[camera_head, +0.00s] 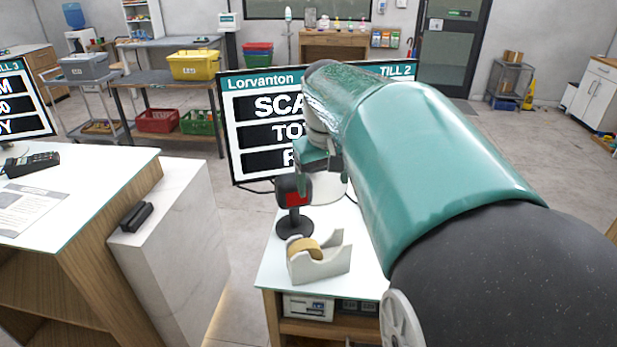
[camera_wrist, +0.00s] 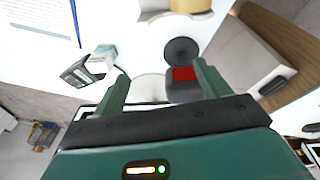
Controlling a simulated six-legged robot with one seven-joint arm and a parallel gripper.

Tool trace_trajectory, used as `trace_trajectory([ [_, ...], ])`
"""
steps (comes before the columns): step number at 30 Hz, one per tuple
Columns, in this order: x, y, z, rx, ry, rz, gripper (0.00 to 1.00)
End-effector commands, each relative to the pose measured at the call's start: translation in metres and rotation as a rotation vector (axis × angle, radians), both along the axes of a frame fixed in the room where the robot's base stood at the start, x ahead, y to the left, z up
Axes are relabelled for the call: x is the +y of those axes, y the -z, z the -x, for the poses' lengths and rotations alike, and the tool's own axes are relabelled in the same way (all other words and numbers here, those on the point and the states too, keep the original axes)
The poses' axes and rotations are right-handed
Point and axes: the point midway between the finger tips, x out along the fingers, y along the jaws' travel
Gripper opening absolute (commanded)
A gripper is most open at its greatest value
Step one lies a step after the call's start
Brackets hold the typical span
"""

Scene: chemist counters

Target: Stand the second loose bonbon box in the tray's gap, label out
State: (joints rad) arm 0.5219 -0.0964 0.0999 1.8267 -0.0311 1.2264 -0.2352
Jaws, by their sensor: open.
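My gripper (camera_head: 318,172) hangs over the till counter, beside the black and red scanner, in the head view. In the wrist view my gripper (camera_wrist: 160,74) shows two green fingers spread apart with nothing held between them. My arm hides that part of the counter in the head view. I cannot make out the tray or its gap in either view.
The scanner (camera_head: 294,205) and tape dispenser (camera_head: 320,258) stand on the white counter (camera_head: 268,262). The TILL 2 screen (camera_head: 262,130) rises behind them. A marble-sided counter (camera_head: 180,225) stands left across a floor gap. Open floor lies at the right.

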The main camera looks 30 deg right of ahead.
Motion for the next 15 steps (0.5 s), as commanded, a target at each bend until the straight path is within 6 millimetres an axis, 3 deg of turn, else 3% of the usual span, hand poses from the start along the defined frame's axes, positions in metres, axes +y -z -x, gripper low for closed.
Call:
trace_trajectory([
  [1, -0.025, 0.003, -0.007, 0.024, 0.025, -0.013, 0.75],
  [9, -0.139, 0.021, -0.022, 0.118, 0.105, -0.087, 0.75],
  [12, -0.166, 0.027, -0.021, 0.135, 0.121, -0.108, 0.75],
  [15, -0.179, 0.031, -0.019, 0.144, 0.130, -0.121, 0.75],
])
